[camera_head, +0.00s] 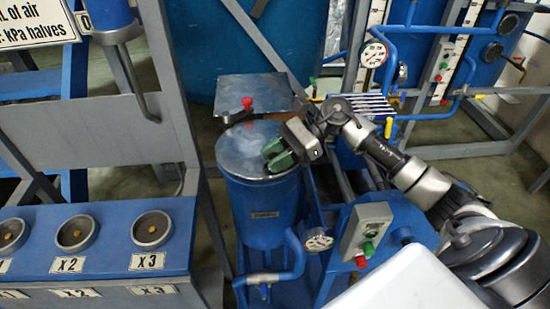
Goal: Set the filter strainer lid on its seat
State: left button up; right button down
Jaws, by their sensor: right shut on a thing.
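The filter strainer is an upright blue cylinder (264,208) in the middle of the view. Its round grey metal lid (240,148) lies over the cylinder's top and looks about level. I cannot tell whether the lid rests fully on its seat or is slightly above it. My right gripper (279,155), with green fingers, comes in from the right over the lid's right part. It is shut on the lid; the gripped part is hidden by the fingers. My left gripper is not in view.
A flat grey plate (255,92) and a red knob (247,103) are just behind the strainer. A gauge (318,239) and a button box (366,232) stand to its right. A blue rack with round cups (152,229) is at left. Grey frame posts stand close on the left.

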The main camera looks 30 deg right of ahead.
jog(key=shift+f+b, duration=0.5)
jog(key=shift+b, duration=0.9)
dwell(1.2)
jog(key=c, duration=0.7)
grip_release()
jog(key=shift+c, duration=0.2)
jog(key=shift+d+r, duration=0.1)
jog(key=shift+d, duration=0.4)
jog(key=b+v, duration=0.2)
jog(key=v, duration=0.7)
jog(key=shift+d+r, duration=0.25)
jog(key=shift+d, duration=0.05)
jog(key=shift+s+f, duration=0.1)
jog(key=shift+s, duration=0.05)
